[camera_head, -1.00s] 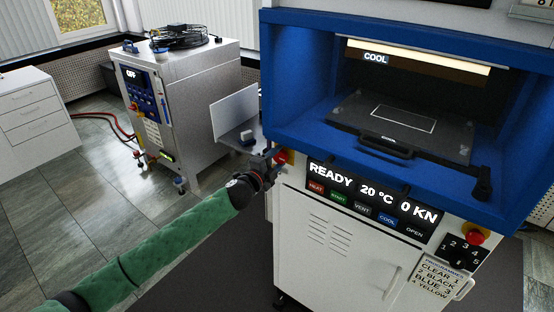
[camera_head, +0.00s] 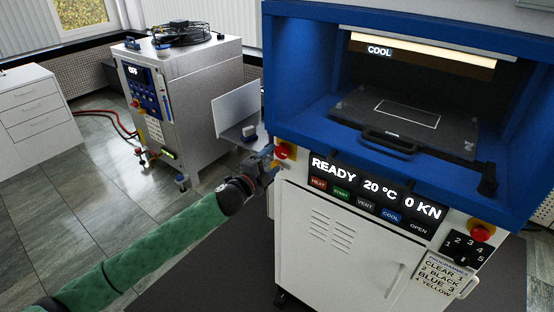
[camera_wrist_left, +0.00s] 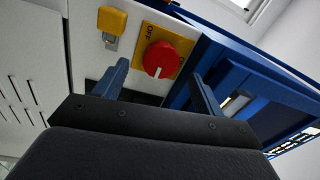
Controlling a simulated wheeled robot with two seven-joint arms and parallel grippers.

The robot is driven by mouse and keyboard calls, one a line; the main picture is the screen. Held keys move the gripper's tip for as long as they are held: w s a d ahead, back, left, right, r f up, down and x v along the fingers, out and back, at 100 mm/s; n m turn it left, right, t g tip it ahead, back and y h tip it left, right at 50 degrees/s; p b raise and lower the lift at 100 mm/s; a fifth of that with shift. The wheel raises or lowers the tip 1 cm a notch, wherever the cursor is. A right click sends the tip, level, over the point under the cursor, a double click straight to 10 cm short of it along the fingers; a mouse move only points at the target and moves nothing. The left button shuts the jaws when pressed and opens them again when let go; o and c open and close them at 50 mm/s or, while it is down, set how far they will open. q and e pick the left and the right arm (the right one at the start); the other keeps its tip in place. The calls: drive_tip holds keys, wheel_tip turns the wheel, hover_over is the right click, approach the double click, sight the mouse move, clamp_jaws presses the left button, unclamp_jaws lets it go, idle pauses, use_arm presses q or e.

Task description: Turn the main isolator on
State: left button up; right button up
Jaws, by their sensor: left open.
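The main isolator is a red rotary knob (camera_wrist_left: 160,59) on a yellow plate (camera_wrist_left: 151,84), with "OFF" printed on the plate. A white mark on the knob points down in the left wrist view. In the head view the knob (camera_head: 284,151) shows on the front left edge of the press. My left gripper (camera_head: 268,158) is just left of it. In the wrist view the blue fingers of the left gripper (camera_wrist_left: 158,80) are apart, one to each side of the knob's lower part; I cannot tell whether they touch it. My right gripper is not in view.
A yellow block (camera_wrist_left: 111,22) sits beside the isolator plate. The press has a blue frame (camera_head: 290,75), a display panel (camera_head: 375,190) reading READY, and a red button (camera_head: 481,232) at right. A second grey machine (camera_head: 205,90) stands behind left. Open floor lies at left.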

use_arm(q)
drive_tip(key=shift+b+v, duration=0.4)
drive_tip(key=shift+v, duration=1.25)
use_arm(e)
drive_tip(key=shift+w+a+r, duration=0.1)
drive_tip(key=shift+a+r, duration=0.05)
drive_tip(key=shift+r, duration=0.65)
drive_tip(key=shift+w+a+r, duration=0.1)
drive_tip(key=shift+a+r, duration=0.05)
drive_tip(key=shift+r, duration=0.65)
